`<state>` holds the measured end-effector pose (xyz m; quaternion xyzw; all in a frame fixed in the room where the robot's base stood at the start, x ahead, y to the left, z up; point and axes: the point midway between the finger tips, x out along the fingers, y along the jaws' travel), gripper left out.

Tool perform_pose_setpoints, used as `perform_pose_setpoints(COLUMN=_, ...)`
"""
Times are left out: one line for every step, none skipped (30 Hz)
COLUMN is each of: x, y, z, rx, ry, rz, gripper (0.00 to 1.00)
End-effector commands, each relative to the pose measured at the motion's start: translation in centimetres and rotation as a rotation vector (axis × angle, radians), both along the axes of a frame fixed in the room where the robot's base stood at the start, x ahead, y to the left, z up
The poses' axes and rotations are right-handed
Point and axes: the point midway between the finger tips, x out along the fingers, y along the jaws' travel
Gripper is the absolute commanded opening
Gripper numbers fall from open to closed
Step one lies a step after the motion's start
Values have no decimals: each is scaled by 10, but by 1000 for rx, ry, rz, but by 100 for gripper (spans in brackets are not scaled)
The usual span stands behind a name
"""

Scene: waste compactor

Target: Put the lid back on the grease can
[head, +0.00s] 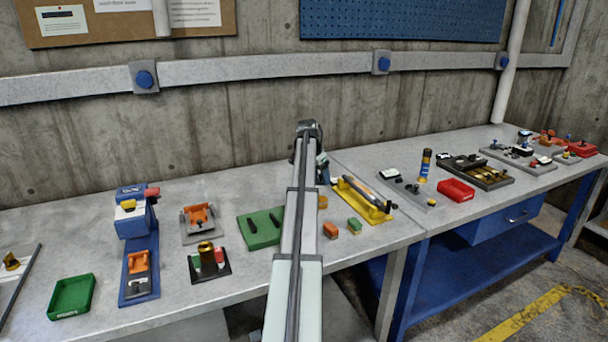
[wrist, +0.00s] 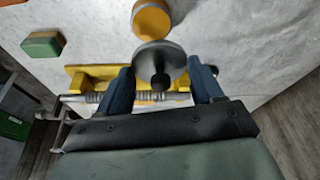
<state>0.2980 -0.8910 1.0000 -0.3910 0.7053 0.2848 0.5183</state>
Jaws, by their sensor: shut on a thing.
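A dark grey round lid (wrist: 158,58) with a small knob shows in the wrist view between the two blue fingers of my gripper (wrist: 162,82). The gripper is shut on its knob. A round yellow-orange can (wrist: 152,18), apparently the grease can, stands on the bench past the lid, and the lid hides part of it. I cannot tell the gap between lid and can. In the head view my gripper (head: 323,168) is beyond the end of my arm. The can (head: 323,202) shows there partly, beside my arm; the lid cannot be made out.
A yellow holder (head: 375,213) with a rod lies right of the can. Green (head: 354,226) and orange (head: 330,230) blocks stand in front. A green plate with black pieces (head: 256,240) lies left of my arm. The concrete wall is behind.

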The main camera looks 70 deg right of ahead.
Motion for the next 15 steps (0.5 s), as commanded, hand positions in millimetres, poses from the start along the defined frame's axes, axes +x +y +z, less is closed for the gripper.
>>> perform_pose_setpoints(x=-2, y=8, z=-1, rx=1, ry=0, rz=-7, gripper=37)
perform_pose_setpoints(x=-2, y=10, z=-2, rx=3, ry=1, rz=-12, gripper=37)
perform_pose_setpoints(x=-2, y=10, z=-2, rx=5, ry=0, rz=-21, gripper=37)
perform_pose_setpoints(x=-2, y=9, z=-2, rx=6, ry=0, rz=-26, gripper=37)
perform_pose_setpoints(x=-2, y=9, z=-3, rx=6, ry=-1, rz=-29, gripper=37)
perform_pose_setpoints(x=-2, y=9, z=-4, rx=7, ry=-1, rz=-31, gripper=37)
perform_pose_setpoints(x=-2, y=9, z=-5, rx=7, ry=-1, rz=-31, gripper=37)
perform_pose_setpoints(x=-2, y=9, z=-5, rx=7, ry=-1, rz=-31, gripper=37)
perform_pose_setpoints(x=-2, y=9, z=-7, rx=7, ry=-1, rz=-31, gripper=37)
perform_pose_setpoints(x=-2, y=9, z=-8, rx=7, ry=-1, rz=-31, gripper=37)
perform_pose_setpoints(x=-2, y=9, z=-10, rx=7, ry=-1, rz=-31, gripper=37)
perform_pose_setpoints(x=-2, y=9, z=-12, rx=7, ry=-1, rz=-31, gripper=37)
perform_pose_setpoints(x=-2, y=9, z=-14, rx=7, ry=-1, rz=-31, gripper=37)
perform_pose_setpoints(x=-2, y=10, z=-15, rx=7, ry=-1, rz=-30, gripper=37)
perform_pose_setpoints(x=-2, y=10, z=-18, rx=7, ry=-1, rz=-30, gripper=37)
